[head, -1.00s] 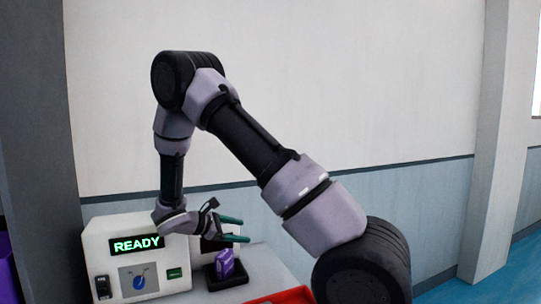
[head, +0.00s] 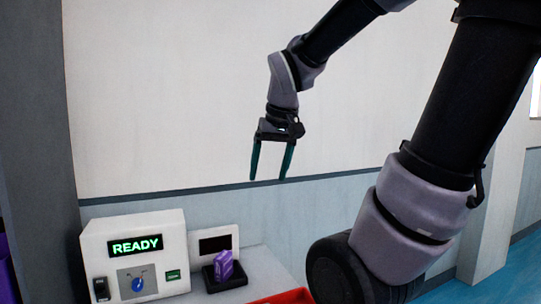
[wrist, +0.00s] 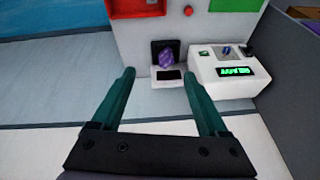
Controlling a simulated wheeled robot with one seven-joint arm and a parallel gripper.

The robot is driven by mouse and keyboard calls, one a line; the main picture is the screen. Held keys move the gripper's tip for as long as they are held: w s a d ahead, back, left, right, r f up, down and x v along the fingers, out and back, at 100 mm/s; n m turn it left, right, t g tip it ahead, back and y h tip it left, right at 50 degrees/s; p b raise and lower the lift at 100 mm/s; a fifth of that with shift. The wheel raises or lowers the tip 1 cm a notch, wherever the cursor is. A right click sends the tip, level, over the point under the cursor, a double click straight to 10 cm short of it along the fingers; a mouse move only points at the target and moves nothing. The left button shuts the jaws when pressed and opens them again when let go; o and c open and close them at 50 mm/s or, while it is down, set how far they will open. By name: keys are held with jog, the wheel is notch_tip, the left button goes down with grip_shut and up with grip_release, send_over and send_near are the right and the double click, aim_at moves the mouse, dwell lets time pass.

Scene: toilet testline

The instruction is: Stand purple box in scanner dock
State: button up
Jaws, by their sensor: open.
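The purple box (head: 224,265) stands in the black tray of the scanner dock (head: 236,283), leaning slightly, with nothing holding it. In the wrist view the box (wrist: 167,58) shows in the dock, beyond my fingers. My gripper (head: 268,178) hangs well above the dock, fingers pointing down, open and empty. Its two green fingers (wrist: 158,74) are apart in the wrist view. The box's underside is hidden by the tray.
A white machine (head: 95,245) with a green READY display (head: 136,245) stands left of the dock. A red container (head: 285,297) is at the front edge of the counter. A small dark screen (head: 214,244) is behind the box. The air around my gripper is clear.

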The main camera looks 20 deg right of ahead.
jog(key=s+r+m+t, duration=0.1)
jog(key=s+r, duration=0.1)
jog(key=s+a+r+m+t+y, duration=0.1)
jog(key=r+t, duration=0.1)
jog(key=shift+s+a+m, duration=0.2)
jog(key=shift+s+m, duration=0.15)
jog(key=shift+m, duration=0.05)
dwell(1.8)
